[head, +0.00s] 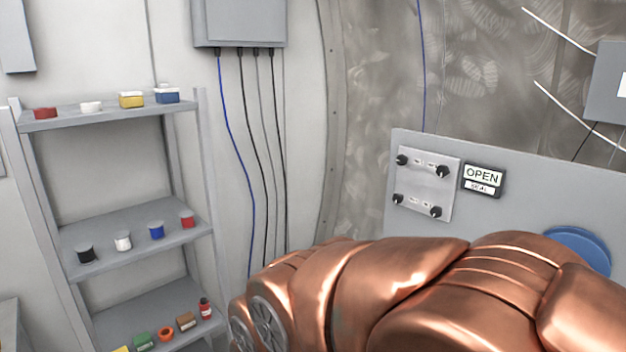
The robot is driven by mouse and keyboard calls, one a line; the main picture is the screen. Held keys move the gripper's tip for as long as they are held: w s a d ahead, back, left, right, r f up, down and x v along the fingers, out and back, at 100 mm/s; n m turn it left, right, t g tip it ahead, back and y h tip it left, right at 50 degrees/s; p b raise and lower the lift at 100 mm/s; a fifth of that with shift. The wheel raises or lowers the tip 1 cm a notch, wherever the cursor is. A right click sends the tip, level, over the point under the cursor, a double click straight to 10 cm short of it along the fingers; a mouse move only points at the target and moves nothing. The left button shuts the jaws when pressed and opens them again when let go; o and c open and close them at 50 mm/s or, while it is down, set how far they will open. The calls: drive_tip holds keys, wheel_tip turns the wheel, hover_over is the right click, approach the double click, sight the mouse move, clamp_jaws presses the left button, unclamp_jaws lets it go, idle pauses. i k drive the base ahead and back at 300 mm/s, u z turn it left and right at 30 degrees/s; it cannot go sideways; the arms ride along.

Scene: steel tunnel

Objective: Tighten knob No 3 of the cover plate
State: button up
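The cover plate (425,184) is a light metal square on the grey panel (520,160) at the right of the head view. It carries black knobs at its corners: upper left (402,160), upper right (442,172), lower left (398,199) and lower right (435,212). Small labels sit between the knobs, too small to read, so I cannot tell which knob is No 3. My copper-coloured arm crosses the lower right, in front of the panel's lower part. My gripper is not visible in this view.
A grey shelf rack (120,122) with small coloured items stands at left. A grey box (238,22) with hanging cables is on the wall.

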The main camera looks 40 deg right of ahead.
sight(436, 213)
drive_tip(key=z, duration=1.9)
drive_tip(key=k, duration=0.5)
drive_tip(key=u, duration=0.95)
drive_tip(key=i, duration=0.85)
drive_tip(key=u, duration=0.35)
